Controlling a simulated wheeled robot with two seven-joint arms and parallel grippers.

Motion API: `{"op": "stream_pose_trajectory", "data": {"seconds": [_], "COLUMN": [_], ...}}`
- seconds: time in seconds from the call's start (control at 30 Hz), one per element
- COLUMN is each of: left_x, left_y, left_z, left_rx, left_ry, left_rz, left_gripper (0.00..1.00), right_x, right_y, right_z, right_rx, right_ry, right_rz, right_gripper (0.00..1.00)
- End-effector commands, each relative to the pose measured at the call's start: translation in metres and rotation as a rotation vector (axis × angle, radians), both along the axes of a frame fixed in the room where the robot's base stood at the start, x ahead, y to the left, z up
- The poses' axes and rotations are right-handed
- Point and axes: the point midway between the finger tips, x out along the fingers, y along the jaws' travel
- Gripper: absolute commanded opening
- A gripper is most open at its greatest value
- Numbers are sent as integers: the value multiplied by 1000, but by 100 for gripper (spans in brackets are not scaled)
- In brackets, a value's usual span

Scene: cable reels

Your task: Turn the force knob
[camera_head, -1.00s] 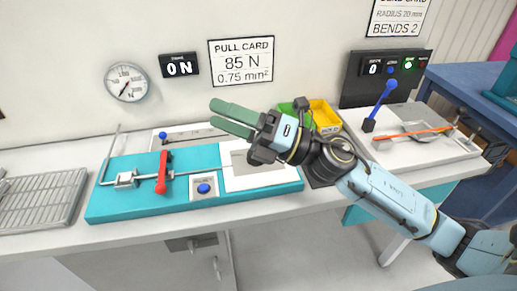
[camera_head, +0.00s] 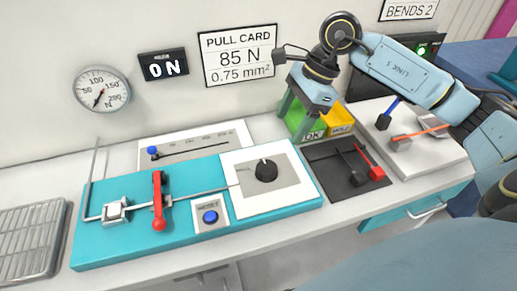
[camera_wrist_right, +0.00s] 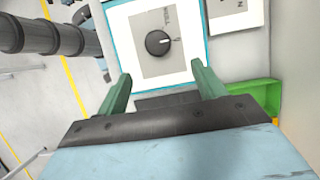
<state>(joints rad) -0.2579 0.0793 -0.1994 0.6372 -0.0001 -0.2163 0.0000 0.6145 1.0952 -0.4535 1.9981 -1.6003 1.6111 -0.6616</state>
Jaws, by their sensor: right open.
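The force knob (camera_head: 266,170) is a round black dial with a white pointer mark, set in a grey plate on the white panel (camera_head: 302,187) of the teal board. It shows upright in the right wrist view (camera_wrist_right: 158,43), beyond and between my fingertips. My right gripper (camera_wrist_right: 160,74) is open, with two green fingers apart and nothing between them. It does not touch the knob. In the head view its hand is behind and right of the knob, by the green bin, and the fingers are hard to make out. My left gripper is not in view.
A red lever (camera_head: 158,202), a blue button (camera_head: 210,217) and a slider with a blue knob (camera_head: 153,150) are near. A dial gauge (camera_head: 102,89) and pull card (camera_head: 238,54) hang behind. Green (camera_head: 297,118) and yellow (camera_head: 338,121) bins stand right. A wire rack (camera_head: 30,240) lies left.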

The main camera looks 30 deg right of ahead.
Motion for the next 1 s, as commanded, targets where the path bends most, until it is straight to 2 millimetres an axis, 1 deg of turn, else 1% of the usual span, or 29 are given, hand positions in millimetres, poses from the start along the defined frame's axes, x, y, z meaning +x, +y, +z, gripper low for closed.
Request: {"op": "stream_pose_trajectory", "data": {"seconds": [0.13,0.2,0.3,0.33,0.47,0.6,0.7,0.83,1.0], "left_x": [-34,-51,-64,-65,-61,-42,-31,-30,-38], "left_y": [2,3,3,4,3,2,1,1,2], "left_z": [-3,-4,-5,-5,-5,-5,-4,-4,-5], "left_rx": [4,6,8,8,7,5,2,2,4], "left_ry": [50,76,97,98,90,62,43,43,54], "left_rz": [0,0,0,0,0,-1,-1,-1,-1], "left_gripper": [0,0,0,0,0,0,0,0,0], "right_x": [1,2,3,4,7,9,10,11,11], "right_y": [8,14,22,25,35,43,47,49,50], "right_z": [-19,-31,-52,-58,-83,-103,-113,-120,-121], "right_rx": [3,5,6,6,6,6,6,4,3], "right_ry": [5,4,6,5,5,3,2,1,0], "right_rz": [2,2,3,2,1,1,0,1,0], "right_gripper": [69,69,69,69,69,69,69,69,69]}}
